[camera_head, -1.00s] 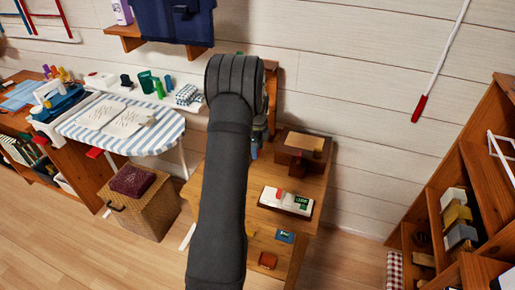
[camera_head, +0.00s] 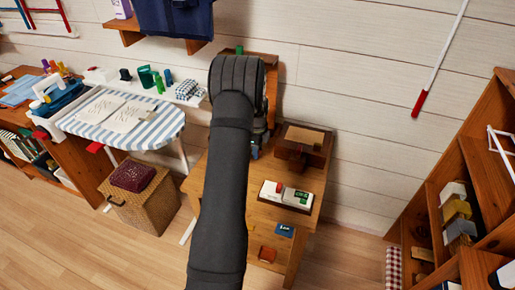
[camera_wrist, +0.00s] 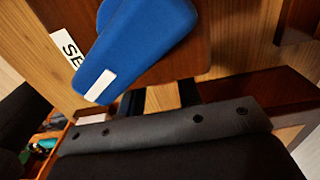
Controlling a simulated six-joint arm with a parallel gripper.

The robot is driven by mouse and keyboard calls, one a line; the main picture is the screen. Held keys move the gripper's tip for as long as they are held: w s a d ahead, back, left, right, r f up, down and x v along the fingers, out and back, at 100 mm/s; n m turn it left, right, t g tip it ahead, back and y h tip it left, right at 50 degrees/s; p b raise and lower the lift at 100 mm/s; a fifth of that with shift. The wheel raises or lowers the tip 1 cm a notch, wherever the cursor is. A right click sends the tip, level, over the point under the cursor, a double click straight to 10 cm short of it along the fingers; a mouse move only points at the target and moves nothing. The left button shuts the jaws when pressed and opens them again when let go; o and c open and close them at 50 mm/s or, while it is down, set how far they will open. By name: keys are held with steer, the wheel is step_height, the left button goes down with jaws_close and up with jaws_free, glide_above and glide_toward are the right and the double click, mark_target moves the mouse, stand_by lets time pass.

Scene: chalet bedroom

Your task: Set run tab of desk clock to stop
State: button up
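In the wrist view a large blue tab (camera_wrist: 140,45) with a white stripe lies in front of a brown wooden face. A white label (camera_wrist: 68,47) reading "SE" is partly hidden behind it. I cannot tell whether this blue part is the run tab. The desk clock is not clearly identifiable in the head view, where my arm covers part of the table. My gripper (camera_wrist: 160,97) shows two dark fingers apart below the blue tab, with wood visible between them and nothing held. The head view hides the gripper behind my arm.
The wooden table (camera_head: 262,215) holds a white box (camera_head: 298,199) with red and green parts, a brown box (camera_head: 305,138) and a blue card (camera_head: 284,230). A striped ironing board (camera_head: 160,130) and wicker basket (camera_head: 145,205) stand left. Shelves (camera_head: 480,170) stand right.

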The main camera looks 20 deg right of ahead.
steer(key=shift+o, duration=1.2)
step_height(320, 180, up, 18)
steer(key=shift+f, duration=0.25)
steer(key=shift+f, duration=0.1)
step_height(320, 180, down, 17)
steer(key=shift+f, duration=0.15)
steer(key=shift+r, duration=0.25)
